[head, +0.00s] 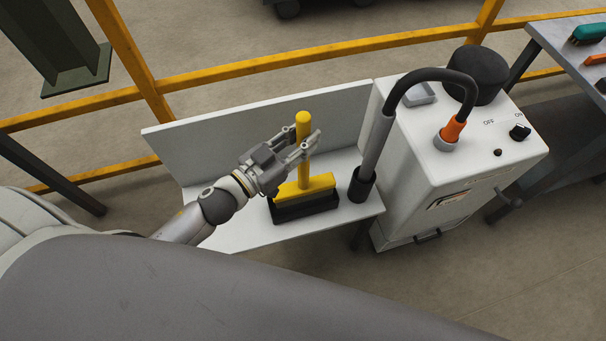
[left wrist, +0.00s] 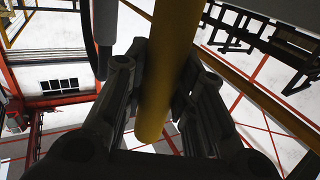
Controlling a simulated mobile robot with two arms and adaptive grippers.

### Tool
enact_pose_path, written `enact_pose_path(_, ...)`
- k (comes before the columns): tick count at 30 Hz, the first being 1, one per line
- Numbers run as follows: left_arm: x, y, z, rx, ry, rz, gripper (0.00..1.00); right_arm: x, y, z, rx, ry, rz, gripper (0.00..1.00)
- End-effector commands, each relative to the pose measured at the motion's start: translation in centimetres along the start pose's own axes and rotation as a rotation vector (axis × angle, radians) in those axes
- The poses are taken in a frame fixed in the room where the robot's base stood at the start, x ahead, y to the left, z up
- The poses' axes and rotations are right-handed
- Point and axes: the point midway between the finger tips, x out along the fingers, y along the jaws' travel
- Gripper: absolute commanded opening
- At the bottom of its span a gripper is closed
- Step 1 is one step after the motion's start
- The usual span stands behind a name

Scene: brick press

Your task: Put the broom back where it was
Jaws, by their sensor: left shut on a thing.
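The broom is a short hand brush with a yellow upright handle (head: 303,122), a yellow head (head: 312,187) and black bristles (head: 306,205). It stands roughly upright over the white shelf (head: 240,238); I cannot tell whether the bristles touch the shelf. My left gripper (head: 305,147) comes in from the left and is shut on the upper part of the handle. In the left wrist view the yellow handle (left wrist: 172,60) runs between the two dark fingers. My right gripper is not in view.
Right of the broom, a grey hose nozzle (head: 374,145) stands in a black holder (head: 361,188) on the shelf. A white vacuum machine (head: 455,165) stands beside it. A white back panel (head: 240,130) and yellow railing (head: 260,68) lie behind. The shelf's left part is clear.

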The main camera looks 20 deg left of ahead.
Motion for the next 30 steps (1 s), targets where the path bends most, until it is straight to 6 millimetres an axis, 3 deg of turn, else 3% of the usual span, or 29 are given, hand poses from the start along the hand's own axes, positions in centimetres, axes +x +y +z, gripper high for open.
enact_pose_path(3,0.1,0.0,2.1,-0.002,0.004,-0.002,0.01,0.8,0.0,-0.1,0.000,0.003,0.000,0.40)
enact_pose_path(15,0.1,0.0,6.4,0.001,0.005,-0.002,0.01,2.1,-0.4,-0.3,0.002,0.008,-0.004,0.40)
enact_pose_path(28,0.1,0.0,7.0,0.002,0.006,0.000,0.01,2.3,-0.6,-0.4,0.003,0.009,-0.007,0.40)
enact_pose_path(29,0.0,0.0,7.2,0.002,0.002,-0.001,0.27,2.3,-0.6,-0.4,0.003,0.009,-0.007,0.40)
enact_pose_path(30,0.0,0.0,7.1,0.002,0.002,-0.001,0.32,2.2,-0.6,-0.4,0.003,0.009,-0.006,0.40)
